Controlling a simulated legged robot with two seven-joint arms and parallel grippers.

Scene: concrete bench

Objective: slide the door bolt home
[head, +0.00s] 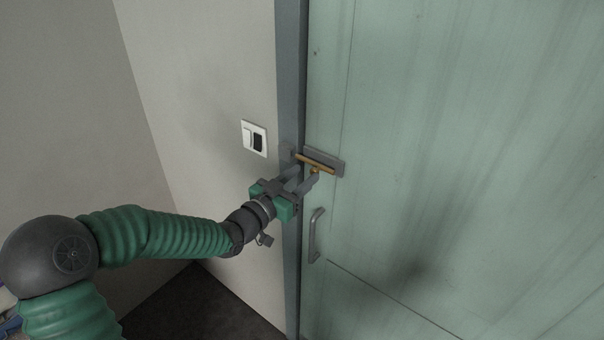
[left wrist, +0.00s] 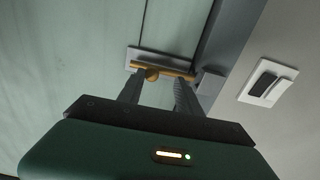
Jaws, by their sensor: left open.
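The brass door bolt (head: 318,164) lies across a grey backing plate (head: 334,160) on the green door (head: 450,130). A grey keeper block (head: 286,152) sits on the door frame to its left. My left gripper (head: 306,178) is open, just below the bolt. In the left wrist view the bolt (left wrist: 168,69) with its round knob (left wrist: 152,74) runs across ahead of the fingers. The knob shows near the finger at the left; the other finger is further right. I cannot tell whether either finger touches it. My right gripper is not in view.
A light switch (head: 254,138) is on the pale wall left of the door frame (head: 291,80). A grey door handle (head: 316,235) stands out below the bolt, close to the gripper. The door face to the right is clear.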

